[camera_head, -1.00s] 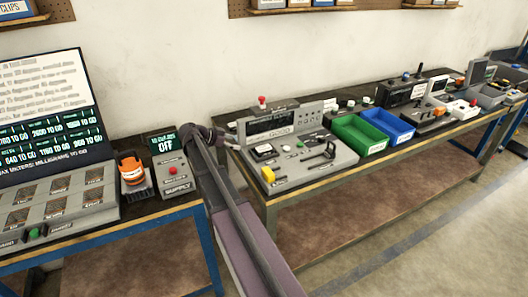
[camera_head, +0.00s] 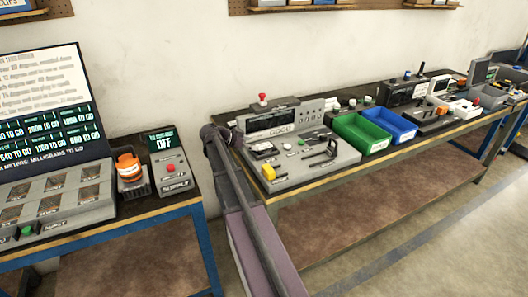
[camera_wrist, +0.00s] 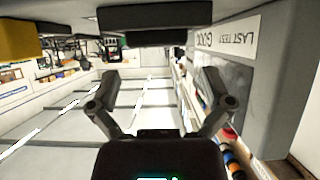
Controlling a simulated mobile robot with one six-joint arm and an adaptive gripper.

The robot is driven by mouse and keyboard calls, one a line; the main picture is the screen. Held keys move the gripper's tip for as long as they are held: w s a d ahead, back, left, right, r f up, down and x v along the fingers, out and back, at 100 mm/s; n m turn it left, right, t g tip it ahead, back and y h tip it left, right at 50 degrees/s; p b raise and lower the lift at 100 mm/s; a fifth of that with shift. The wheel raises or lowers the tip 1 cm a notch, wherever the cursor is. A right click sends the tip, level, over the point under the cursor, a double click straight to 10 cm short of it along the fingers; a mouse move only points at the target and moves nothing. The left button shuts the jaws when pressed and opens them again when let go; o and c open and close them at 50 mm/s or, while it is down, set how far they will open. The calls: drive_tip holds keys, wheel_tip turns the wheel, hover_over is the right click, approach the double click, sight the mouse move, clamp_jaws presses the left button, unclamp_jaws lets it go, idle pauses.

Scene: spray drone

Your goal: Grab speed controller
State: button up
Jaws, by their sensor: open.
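The grey test station (camera_head: 315,172) stands on the right bench, with a yellow block (camera_head: 268,172), a small dark piece on a light pad (camera_head: 263,148) and a dark clamp-like part on its deck. No part is labelled legibly as the speed controller, so I cannot tell which it is. In the wrist view my gripper (camera_wrist: 160,76) is open and empty. A dark block (camera_wrist: 155,18) lies ahead, between and above the fingertips in the picture, apart from them. In the head view my arm reaches the station's left side and its own links hide the fingers.
A green bin (camera_head: 357,134) and a blue bin (camera_head: 390,126) sit right of the station. On the left bench are an orange-topped item (camera_head: 129,165) and a supply box (camera_head: 168,170) reading OFF. A labelled grey panel (camera_wrist: 240,75) stands close on the wrist view's right.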

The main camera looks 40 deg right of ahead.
sight(263, 146)
idle(0.3)
drive_tip(key=shift+b+x, duration=1.05)
drive_tip(key=shift+x, duration=0.85)
drive_tip(key=shift+s+d+f, duration=0.2)
drive_tip(key=shift+d+f, duration=0.2)
drive_tip(key=shift+d, duration=0.15)
drive_tip(key=c, duration=1)
